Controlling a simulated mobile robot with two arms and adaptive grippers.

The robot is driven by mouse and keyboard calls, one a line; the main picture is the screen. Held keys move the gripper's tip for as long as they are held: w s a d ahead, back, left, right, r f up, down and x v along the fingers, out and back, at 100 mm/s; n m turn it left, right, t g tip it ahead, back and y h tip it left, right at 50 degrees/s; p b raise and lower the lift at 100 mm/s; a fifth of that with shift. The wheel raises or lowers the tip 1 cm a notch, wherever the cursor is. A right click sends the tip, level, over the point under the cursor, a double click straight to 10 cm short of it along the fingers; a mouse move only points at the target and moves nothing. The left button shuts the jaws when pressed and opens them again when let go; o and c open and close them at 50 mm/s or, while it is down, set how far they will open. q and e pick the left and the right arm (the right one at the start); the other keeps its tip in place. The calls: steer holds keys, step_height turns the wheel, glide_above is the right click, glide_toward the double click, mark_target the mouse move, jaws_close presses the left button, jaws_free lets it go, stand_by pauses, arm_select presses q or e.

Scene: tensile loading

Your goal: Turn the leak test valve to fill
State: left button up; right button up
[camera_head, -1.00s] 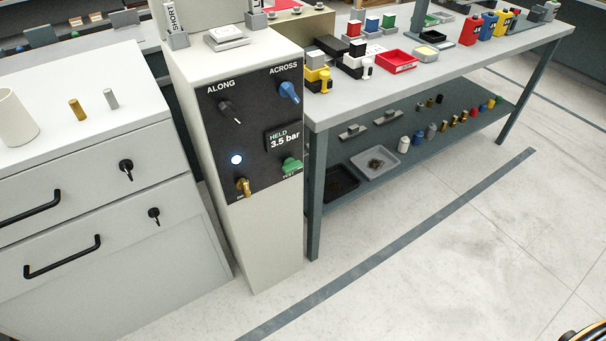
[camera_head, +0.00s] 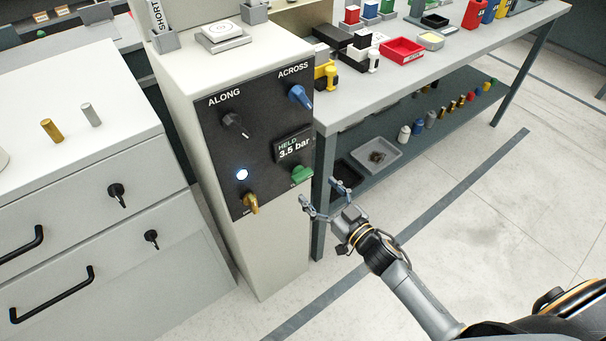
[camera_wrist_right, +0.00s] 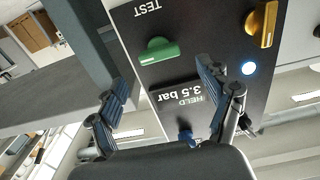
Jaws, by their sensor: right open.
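A dark panel (camera_head: 262,205) faces me on a pale cabinet. Its green knob (camera_head: 302,174) is at the lower right, and in the wrist view the green knob (camera_wrist_right: 160,50) has the label TEST beside it. A brass knob (camera_head: 251,204) is at the lower left; its label is too small to read. The display (camera_head: 293,146) reads HELD 3.5 bar. My right gripper (camera_head: 319,191) is open and empty, in front of and just below the green knob, apart from it. In the wrist view its fingers (camera_wrist_right: 165,88) spread toward the panel. My left gripper is out of view.
A black ALONG knob (camera_head: 235,126) and blue ACROSS knob (camera_head: 299,96) sit higher on the panel, with a lit white lamp (camera_head: 242,174) at left. A workbench (camera_head: 400,84) stands to the right and a drawer unit (camera_head: 75,180) to the left. Floor in front is open.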

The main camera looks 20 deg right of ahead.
mark_target(305, 178)
steer(key=x, duration=0.7)
steer(key=shift+f, duration=0.1)
steer(key=c, duration=1.2)
